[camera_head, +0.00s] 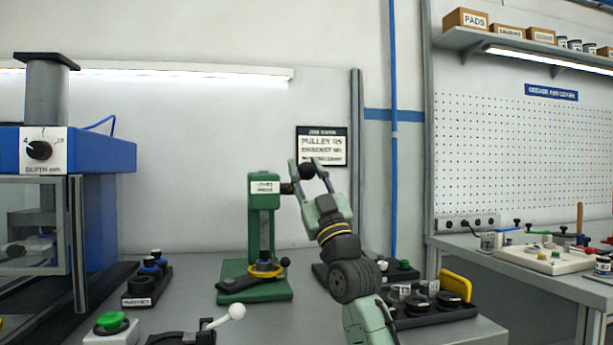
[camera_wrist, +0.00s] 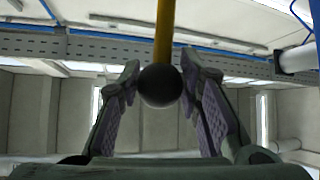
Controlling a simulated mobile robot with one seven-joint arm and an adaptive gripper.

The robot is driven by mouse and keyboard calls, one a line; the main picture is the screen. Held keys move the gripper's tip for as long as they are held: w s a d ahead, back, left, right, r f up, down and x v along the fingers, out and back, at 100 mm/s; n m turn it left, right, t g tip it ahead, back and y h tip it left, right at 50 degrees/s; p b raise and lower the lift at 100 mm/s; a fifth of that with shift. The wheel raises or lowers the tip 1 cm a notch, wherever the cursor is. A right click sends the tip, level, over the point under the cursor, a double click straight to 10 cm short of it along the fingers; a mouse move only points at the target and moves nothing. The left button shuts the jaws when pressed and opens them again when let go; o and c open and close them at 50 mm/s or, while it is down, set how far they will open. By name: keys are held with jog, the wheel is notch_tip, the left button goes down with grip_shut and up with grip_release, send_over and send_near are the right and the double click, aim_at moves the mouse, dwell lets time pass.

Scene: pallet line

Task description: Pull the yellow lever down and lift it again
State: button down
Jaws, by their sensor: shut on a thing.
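The yellow lever (camera_wrist: 164,35) shows in the wrist view as a bar coming from the top edge, with a round black knob (camera_wrist: 160,86) at its near end. My gripper (camera_wrist: 160,78) is shut on this knob, one finger on each side. In the head view, the knob (camera_head: 306,172) sits between the fingers of my gripper (camera_head: 307,168), just right of the head of the green press (camera_head: 263,222). The yellow bar is hard to make out there. The press stands upright on its green base.
A black tray (camera_head: 148,286) with small parts stands left of the press, and another tray (camera_head: 430,312) lies right of my arm. A green button box (camera_head: 112,325) and a white-knobbed lever (camera_head: 236,312) are at the front. A blue machine (camera_head: 100,155) stands at left.

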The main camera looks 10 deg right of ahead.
jog(key=shift+f, duration=0.25)
jog(key=c, duration=1.4)
grip_release()
jog(key=shift+w, duration=0.1)
jog(key=shift+o, duration=1.2)
jog(key=shift+r, duration=0.1)
jog(key=v, duration=1.2)
